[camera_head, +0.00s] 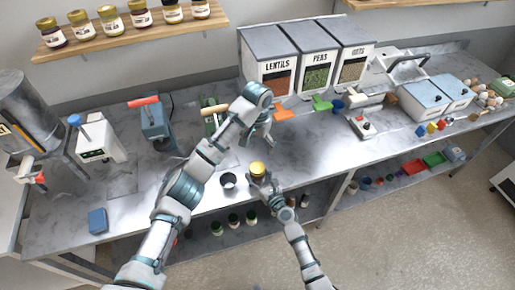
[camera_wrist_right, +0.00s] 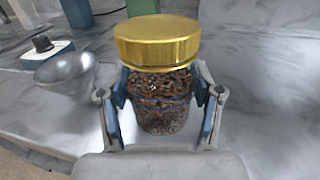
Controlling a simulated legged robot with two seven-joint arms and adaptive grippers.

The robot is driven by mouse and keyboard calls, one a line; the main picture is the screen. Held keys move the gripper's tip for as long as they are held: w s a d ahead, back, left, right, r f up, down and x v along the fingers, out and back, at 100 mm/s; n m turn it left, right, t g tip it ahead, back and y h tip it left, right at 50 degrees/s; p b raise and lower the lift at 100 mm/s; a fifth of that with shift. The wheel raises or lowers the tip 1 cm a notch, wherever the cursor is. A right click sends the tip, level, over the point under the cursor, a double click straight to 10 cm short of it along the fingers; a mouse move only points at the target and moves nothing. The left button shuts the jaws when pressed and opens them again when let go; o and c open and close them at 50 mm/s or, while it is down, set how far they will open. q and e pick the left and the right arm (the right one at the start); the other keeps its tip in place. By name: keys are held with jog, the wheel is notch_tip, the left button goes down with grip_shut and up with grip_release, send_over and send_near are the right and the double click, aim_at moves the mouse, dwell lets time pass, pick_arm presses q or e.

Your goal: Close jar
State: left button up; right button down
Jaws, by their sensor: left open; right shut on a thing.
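A small glass jar (camera_wrist_right: 160,108) with dark brown grainy contents stands upright between the fingers of my right gripper (camera_wrist_right: 160,112), which is shut on it. A gold lid (camera_wrist_right: 157,45) sits at the jar's mouth and looks level. I cannot tell whether it is screwed down. In the head view the gold lid (camera_head: 258,168) shows at the table's front edge, in my right gripper (camera_head: 262,181). My left gripper (camera_head: 261,138) is open and empty, above the table and behind the jar, apart from it.
A metal cup or funnel (camera_head: 228,180) stands left of the jar; it also shows in the right wrist view (camera_wrist_right: 66,70). Bins of lentils (camera_head: 276,82) and peas (camera_head: 316,79) stand at the back. A blue box (camera_head: 98,220) lies at the left front. Table right of the jar is clear.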

jog(key=shift+c, duration=0.6)
grip_release()
jog(key=v, duration=1.2)
jog(key=shift+d+f, duration=0.1)
